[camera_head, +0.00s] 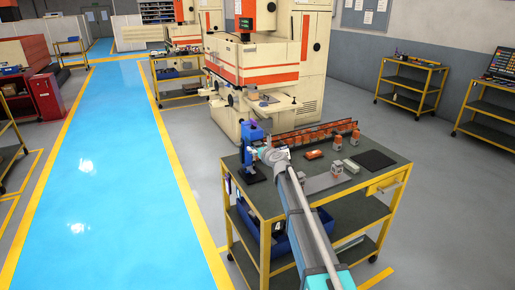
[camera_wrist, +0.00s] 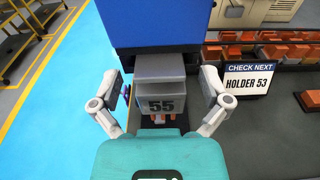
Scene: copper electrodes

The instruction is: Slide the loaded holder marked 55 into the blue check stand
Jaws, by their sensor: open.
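The grey holder marked 55 (camera_wrist: 161,104) is in the middle of the wrist view, with copper-coloured pieces showing just below its front. The blue check stand (camera_wrist: 160,24) rises directly behind it, and the holder's far end meets the stand. How far in it sits cannot be told. My gripper (camera_wrist: 161,82) is open, with one finger on each side of the holder and a visible gap at both sides. In the head view the blue stand (camera_head: 253,134) is at the cart's left corner with my gripper (camera_head: 268,153) beside it; the holder is hidden there.
A sign (camera_wrist: 248,81) reads "CHECK NEXT HOLDER 53". A rack of orange blocks (camera_head: 312,134) lines the cart's back edge. A large machine (camera_head: 262,65) stands behind the cart.

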